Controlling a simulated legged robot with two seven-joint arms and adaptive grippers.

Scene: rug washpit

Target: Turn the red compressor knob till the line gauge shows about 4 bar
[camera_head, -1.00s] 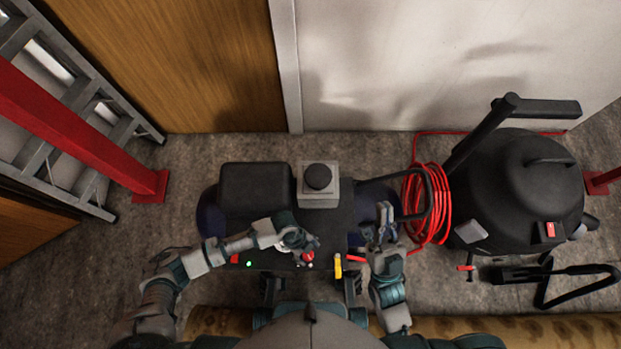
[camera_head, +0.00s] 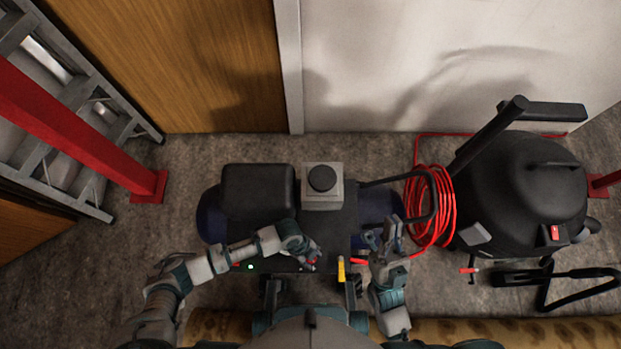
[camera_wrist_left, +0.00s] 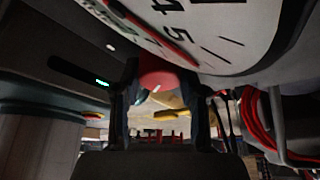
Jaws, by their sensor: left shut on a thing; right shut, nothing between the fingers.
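The compressor (camera_head: 340,228) stands below the head view, with a black top and blue tank ends. My left gripper (camera_head: 312,260) is at its front panel, shut on the red knob (camera_wrist_left: 158,76), which shows between the two fingers in the left wrist view. The line gauge (camera_wrist_left: 225,25) fills the top of that view, large and cut off. Its white face shows the numerals 4 and 5 and a red stripe or needle near them; I cannot tell the reading. My right gripper (camera_head: 385,242) is shut and empty, right of the compressor front.
A yellow-handled part (camera_head: 341,268) and a red lever (camera_head: 358,261) sit between my grippers. A coiled red hose (camera_head: 432,208) hangs at the compressor's right. A black vacuum (camera_head: 525,190) stands further right. A ladder (camera_head: 60,110) and red post (camera_head: 90,130) are at the left.

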